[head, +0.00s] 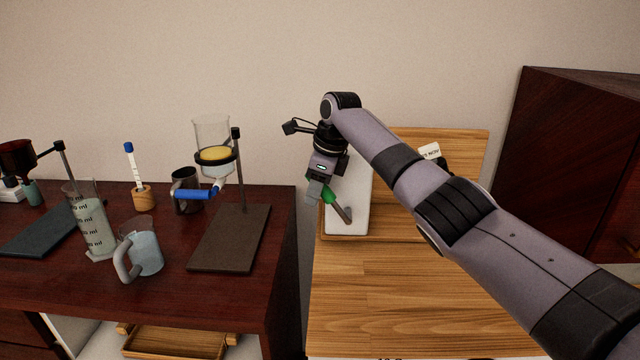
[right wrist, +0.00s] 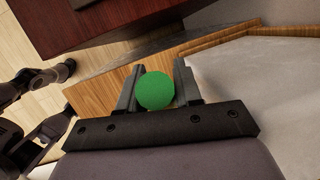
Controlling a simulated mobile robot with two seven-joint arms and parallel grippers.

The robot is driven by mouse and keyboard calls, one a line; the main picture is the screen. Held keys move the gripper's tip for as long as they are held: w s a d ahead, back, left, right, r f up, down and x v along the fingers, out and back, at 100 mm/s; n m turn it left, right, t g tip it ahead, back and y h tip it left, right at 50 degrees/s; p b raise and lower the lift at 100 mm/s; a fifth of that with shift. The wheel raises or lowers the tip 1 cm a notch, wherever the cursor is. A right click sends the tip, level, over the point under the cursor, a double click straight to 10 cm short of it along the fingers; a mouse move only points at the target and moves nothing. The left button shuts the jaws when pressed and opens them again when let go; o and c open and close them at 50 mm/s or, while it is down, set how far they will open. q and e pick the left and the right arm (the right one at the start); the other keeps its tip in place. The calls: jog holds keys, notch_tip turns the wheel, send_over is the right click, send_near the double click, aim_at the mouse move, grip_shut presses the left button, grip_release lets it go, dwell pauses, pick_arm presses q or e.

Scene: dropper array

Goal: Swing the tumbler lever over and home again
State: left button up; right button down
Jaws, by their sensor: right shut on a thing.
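The tumbler lever has a green knob (head: 328,196) on a grey rod (head: 343,212) and is mounted on a white panel (head: 352,190) by the wooden board. The rod slopes from the knob down to the right. My right gripper (head: 318,192) is shut on the green knob; in the right wrist view the round green end (right wrist: 156,91) sits between the two dark fingers (right wrist: 158,88). The gripper hides part of the knob and of the panel. My left gripper is not in the head view.
A dark red table (head: 284,215) on the left holds a brown-based stand (head: 230,240) with a funnel (head: 212,135), a mug (head: 145,250) and a measuring cylinder (head: 95,225). A wooden worktop (head: 390,290) is clear in front of the panel. A dark cabinet (head: 570,150) stands at right.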

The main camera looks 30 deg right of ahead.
jog(key=shift+w+a+f+h, duration=0.2)
jog(key=shift+a+f+h, duration=0.2)
jog(key=shift+f+h, duration=0.1)
jog(key=shift+g, duration=0.3)
jog(key=c, duration=0.8)
grip_release()
jog(key=shift+c, duration=0.2)
jog(key=shift+r, duration=0.1)
jog(key=shift+b+v, duration=0.55)
jog(key=shift+v, duration=2.95)
